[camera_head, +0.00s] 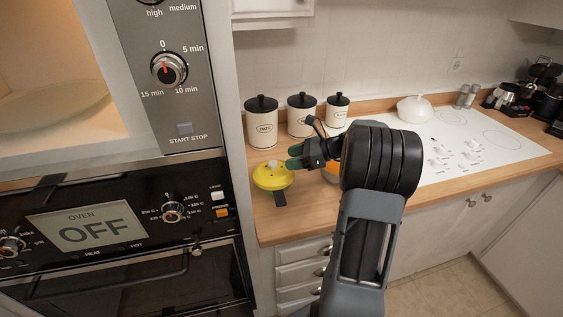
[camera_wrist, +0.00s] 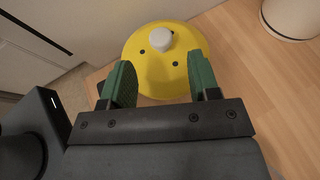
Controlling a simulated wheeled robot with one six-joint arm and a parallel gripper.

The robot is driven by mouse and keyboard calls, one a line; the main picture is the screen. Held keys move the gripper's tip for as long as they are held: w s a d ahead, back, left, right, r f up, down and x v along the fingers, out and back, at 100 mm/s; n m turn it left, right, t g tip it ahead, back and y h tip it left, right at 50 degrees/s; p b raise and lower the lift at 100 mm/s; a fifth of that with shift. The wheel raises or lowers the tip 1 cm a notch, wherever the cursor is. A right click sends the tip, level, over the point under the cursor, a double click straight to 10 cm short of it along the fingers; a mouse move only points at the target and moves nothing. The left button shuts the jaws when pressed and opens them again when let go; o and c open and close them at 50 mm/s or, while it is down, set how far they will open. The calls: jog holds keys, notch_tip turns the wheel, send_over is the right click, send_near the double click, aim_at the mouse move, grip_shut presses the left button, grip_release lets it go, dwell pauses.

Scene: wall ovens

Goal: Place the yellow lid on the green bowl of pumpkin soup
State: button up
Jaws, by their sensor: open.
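The yellow lid (camera_head: 272,178) with a pale knob lies on the wooden counter at its left end, beside the oven column. A dark flat piece (camera_head: 280,198) shows at its near side. My gripper (camera_head: 294,157) is open and empty, with green finger pads, just right of the lid's knob. In the wrist view the lid (camera_wrist: 160,62) is ahead of the open fingers (camera_wrist: 163,82), its near edge between them; contact cannot be told. An orange patch (camera_head: 333,168), likely the pumpkin soup, shows beside my arm, which hides most of the bowl.
Three white canisters with black lids (camera_head: 261,122) stand at the back, behind the lid. A white cooktop (camera_head: 470,140) with a white lidded pot (camera_head: 414,108) is on the right. The oven column (camera_head: 195,190) closes off the left side.

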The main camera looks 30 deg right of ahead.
jog(key=v, duration=0.6)
jog(key=s+a+n+g+h, duration=0.1)
jog(key=a+n, duration=0.1)
jog(key=a, duration=0.2)
jog(key=s+a+n+g+h, duration=0.1)
jog(key=s+a+n+g, duration=0.1)
jog(key=a+n, duration=0.1)
jog(key=s+a+n+g+h, duration=0.1)
jog(key=s+a+n, duration=0.1)
jog(key=a, duration=0.3)
jog(key=shift+a+f+n+g, duration=0.3)
jog(key=shift+n+g, duration=0.1)
jog(key=shift+n, duration=0.3)
jog(key=s+a+f+n+h, duration=0.1)
jog(key=s+a+n+h, duration=0.2)
jog(key=n, duration=0.5)
jog(key=s+a+f+n+t+h, duration=0.1)
jog(key=s+a+n+h, duration=0.3)
jog(key=s+n, duration=0.4)
jog(key=shift+f+n+h, duration=0.3)
jog(key=shift+f+h, duration=0.15)
jog(key=shift+h, duration=0.15)
jog(key=shift+s+a, duration=0.1)
